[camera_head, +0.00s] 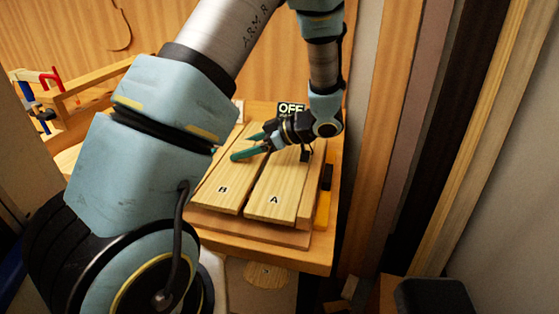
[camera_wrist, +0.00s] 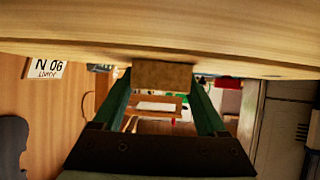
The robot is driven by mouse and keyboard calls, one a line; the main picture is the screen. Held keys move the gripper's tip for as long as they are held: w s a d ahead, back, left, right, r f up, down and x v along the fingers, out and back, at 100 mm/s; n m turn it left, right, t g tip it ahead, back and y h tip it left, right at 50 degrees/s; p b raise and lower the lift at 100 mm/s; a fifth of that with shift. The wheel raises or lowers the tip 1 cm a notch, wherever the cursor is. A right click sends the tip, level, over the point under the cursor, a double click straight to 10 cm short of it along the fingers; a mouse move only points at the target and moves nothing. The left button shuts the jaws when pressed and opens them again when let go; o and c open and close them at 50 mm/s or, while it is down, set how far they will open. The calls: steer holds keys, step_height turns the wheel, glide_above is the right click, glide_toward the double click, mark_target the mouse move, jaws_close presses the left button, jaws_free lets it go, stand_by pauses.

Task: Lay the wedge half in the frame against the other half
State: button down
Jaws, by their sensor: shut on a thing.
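Two pale wedge halves lie side by side on the bench in the head view: half B (camera_head: 222,189) at left and half A (camera_head: 275,199) at right, with a narrow dark gap between them. They sit on a wooden frame (camera_head: 262,229). My gripper (camera_head: 240,146) is over their far part, with green fingers pointing left. In the wrist view my gripper (camera_wrist: 165,90) is shut on a small brown block (camera_wrist: 165,75), which meets a pale wooden board (camera_wrist: 165,45) across the top. I cannot tell which half this board is. My gripper hides part of both halves.
A yellow and black tool (camera_head: 323,206) lies at the bench's right edge. Red and blue clamps (camera_head: 38,95) are at far left. Upright boards (camera_head: 375,130) stand close at right.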

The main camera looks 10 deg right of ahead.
steer(key=shift+s+d+p, duration=0.3)
steer(key=shift+d+p, duration=0.1)
steer(key=shift+d, duration=0.3)
stand_by(0.8)
jaws_free()
steer(key=shift+d, duration=0.1)
